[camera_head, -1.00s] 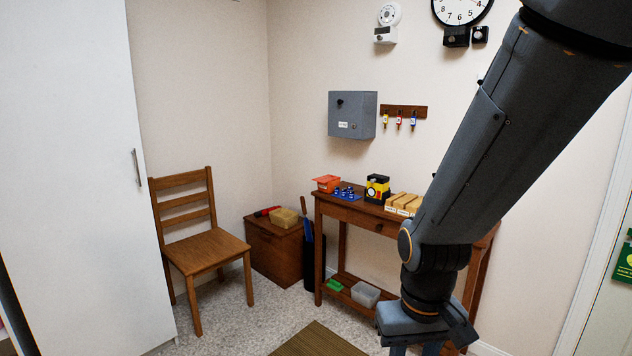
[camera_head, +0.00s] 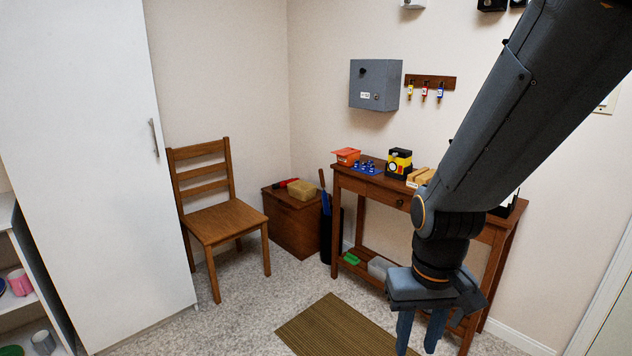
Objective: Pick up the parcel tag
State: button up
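I cannot pick out the parcel tag for certain. Several small tags in yellow, red and blue hang from a wooden hook rail (camera_head: 430,81) on the back wall, but their writing is too small to read. My gripper (camera_head: 420,338) points down in front of the wooden side table (camera_head: 372,187), well below and in front of the rail. Its two blue-grey fingers are apart with nothing visible between them. My arm hides the right part of the table.
A grey wall box (camera_head: 375,85) hangs left of the rail. A chair (camera_head: 217,218), a chest (camera_head: 292,225) and a tall white cabinet (camera_head: 85,150) stand left. A brown mat (camera_head: 335,328) lies on the floor.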

aim_at(346, 151)
jog(key=u, duration=0.35)
jog(key=i, duration=3.9)
jog(key=z, duration=0.35)
